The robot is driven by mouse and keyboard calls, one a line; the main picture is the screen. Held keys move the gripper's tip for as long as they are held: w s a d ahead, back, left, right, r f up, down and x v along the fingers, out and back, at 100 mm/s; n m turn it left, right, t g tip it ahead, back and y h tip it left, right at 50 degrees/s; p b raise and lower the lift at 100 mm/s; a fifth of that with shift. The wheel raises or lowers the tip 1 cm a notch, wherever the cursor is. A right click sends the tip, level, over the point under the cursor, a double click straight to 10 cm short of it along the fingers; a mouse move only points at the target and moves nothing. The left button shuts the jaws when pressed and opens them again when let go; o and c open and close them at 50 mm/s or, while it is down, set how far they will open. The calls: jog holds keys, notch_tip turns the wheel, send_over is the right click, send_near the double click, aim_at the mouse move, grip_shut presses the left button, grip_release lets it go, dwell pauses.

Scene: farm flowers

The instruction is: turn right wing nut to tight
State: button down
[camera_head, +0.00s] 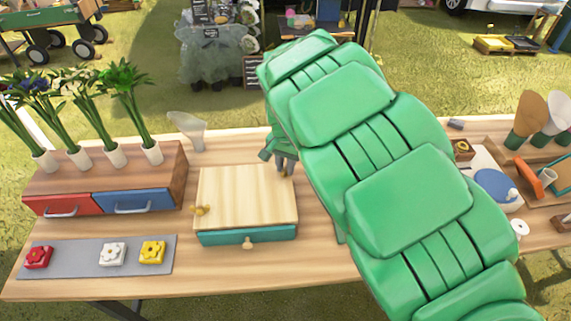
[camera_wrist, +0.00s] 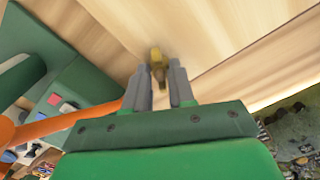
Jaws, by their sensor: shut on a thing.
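The wooden press board (camera_head: 246,188) lies flat on a teal base with a small drawer (camera_head: 246,236). My gripper (camera_head: 285,166) reaches down at the board's right back corner. In the wrist view my gripper's grey fingers (camera_wrist: 160,80) are shut on the brass right wing nut (camera_wrist: 156,56), one finger on each side of it. The fingers hide part of the nut, and it is hidden in the head view. I cannot tell how tight it is. The left wing nut (camera_head: 200,210) shows at the board's left edge, free of my gripper.
A wooden box with a red drawer (camera_head: 63,206) and a blue drawer (camera_head: 132,201) stands left, with several potted plants on top. A grey mat (camera_head: 75,258) holds flower blocks in front. A pale scoop-like vessel (camera_head: 188,130) stands behind. My green arm covers the table's middle right.

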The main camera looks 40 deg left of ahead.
jog(key=m, duration=0.7)
jog(key=shift+w+r, duration=0.1)
jog(key=m, duration=0.8)
jog(key=shift+m, duration=0.3)
jog(key=m, duration=0.3)
jog(key=shift+a+m, duration=0.1)
jog(key=shift+m, duration=0.2)
jog(key=m, duration=0.3)
jog(key=shift+m, duration=0.3)
jog(key=m, duration=0.6)
